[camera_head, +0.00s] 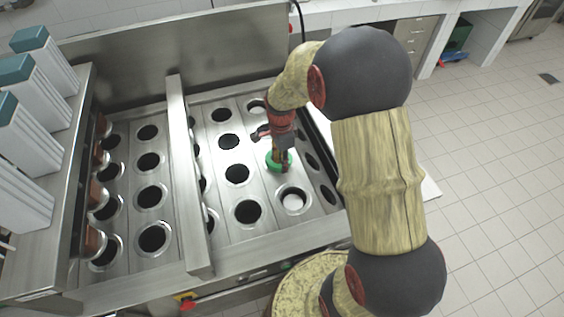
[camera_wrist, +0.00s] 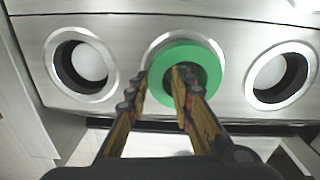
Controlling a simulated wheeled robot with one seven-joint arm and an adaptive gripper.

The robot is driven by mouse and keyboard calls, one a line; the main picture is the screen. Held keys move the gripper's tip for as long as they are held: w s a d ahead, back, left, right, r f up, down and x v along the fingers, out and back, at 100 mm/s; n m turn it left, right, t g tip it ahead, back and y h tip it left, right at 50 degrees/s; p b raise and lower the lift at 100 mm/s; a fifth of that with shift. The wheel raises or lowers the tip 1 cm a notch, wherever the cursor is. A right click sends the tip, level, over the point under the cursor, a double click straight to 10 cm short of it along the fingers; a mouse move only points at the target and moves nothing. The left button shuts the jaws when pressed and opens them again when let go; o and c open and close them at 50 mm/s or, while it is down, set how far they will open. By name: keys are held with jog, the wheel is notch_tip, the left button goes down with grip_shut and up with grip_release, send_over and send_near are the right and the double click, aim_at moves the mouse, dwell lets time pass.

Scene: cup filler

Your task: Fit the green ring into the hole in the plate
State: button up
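The green ring (camera_head: 272,165) is over a hole position in the metal plate (camera_head: 262,188), in the head view. In the wrist view the green ring (camera_wrist: 205,62) overlaps a round hole, whose bright metal rim shows beyond its upper left edge, so it looks off-centre. My gripper (camera_head: 283,166) points down at the ring. In the wrist view my gripper (camera_wrist: 160,85) has one finger outside the ring's left wall and the other inside its opening, closed on that wall. I cannot tell whether the ring's underside touches the plate.
Rimmed holes flank the ring, left (camera_wrist: 82,66) and right (camera_wrist: 281,75). The near hole (camera_head: 293,200) has something pale inside. A raised metal divider (camera_head: 190,180) runs to the left. White dispensers with teal tops (camera_head: 40,62) stand at the far left.

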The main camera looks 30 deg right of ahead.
grip_shut()
jog(key=o, duration=0.6)
grip_release()
jog(key=shift+c, duration=0.2)
notch_tip(320, 180, up, 12)
jog(key=shift+w, duration=0.25)
jog(key=shift+o, duration=0.3)
